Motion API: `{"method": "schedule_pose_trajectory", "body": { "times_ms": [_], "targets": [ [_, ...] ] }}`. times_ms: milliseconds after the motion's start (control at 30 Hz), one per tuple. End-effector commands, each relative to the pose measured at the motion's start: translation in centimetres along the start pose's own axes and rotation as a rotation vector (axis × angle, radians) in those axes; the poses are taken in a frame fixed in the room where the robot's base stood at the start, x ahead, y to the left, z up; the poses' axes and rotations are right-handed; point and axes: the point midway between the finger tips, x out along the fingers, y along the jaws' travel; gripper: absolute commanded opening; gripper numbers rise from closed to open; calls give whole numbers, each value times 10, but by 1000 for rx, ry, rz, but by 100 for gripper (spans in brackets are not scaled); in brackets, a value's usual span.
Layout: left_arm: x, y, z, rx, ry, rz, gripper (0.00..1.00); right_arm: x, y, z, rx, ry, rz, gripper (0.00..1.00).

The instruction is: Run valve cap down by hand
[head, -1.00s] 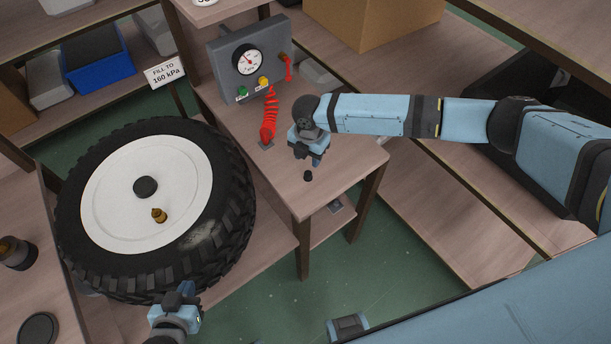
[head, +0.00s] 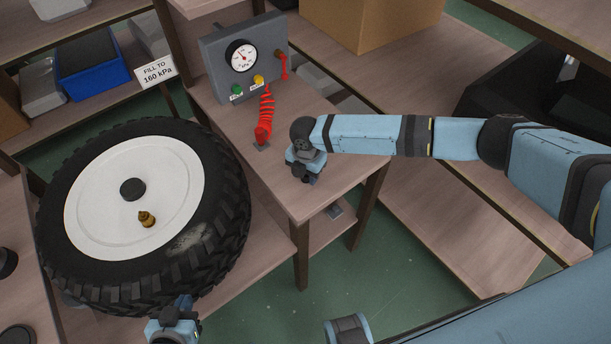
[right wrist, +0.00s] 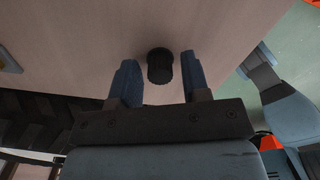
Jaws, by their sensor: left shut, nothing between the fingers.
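The small black valve cap (right wrist: 160,66) stands on the wooden bench in the right wrist view. My right gripper (right wrist: 159,80) is open, with one finger on each side of the cap and a gap showing on both sides. In the head view the right gripper (head: 305,176) points down at the bench's front corner and mostly hides the cap. The brass valve (head: 147,219) sticks out of the white rim of the wheel (head: 100,240). My left gripper (head: 184,305) is shut and empty at the bottom, beside the tyre's lower edge.
A grey gauge box (head: 244,62) with a red coiled hose (head: 266,115) stands at the back of the bench (head: 325,198). A sign (head: 155,73) reads "FILL TO 160 kPa". A cardboard box (head: 370,20) stands behind. Green floor shows right of the bench.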

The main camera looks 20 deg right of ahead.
Motion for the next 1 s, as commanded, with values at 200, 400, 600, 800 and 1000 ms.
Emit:
{"method": "schedule_pose_trajectory", "body": {
  "times_ms": [200,400,600,800,1000],
  "targets": [
    [0,0,0,0,0,0,0,0,0,0,0,0,0,1],
    [-4,0,-4,0,-4,0,0,-7,0,0,0,0,0,1],
    [-16,0,-21,0,-9,0,0,-32,0,0,1,-1,0,1],
    [-25,1,-36,0,-4,-1,0,-48,0,0,0,0,-1,1],
    [-25,1,-37,0,1,-1,0,-46,0,0,0,0,-1,1]
  ]
}}
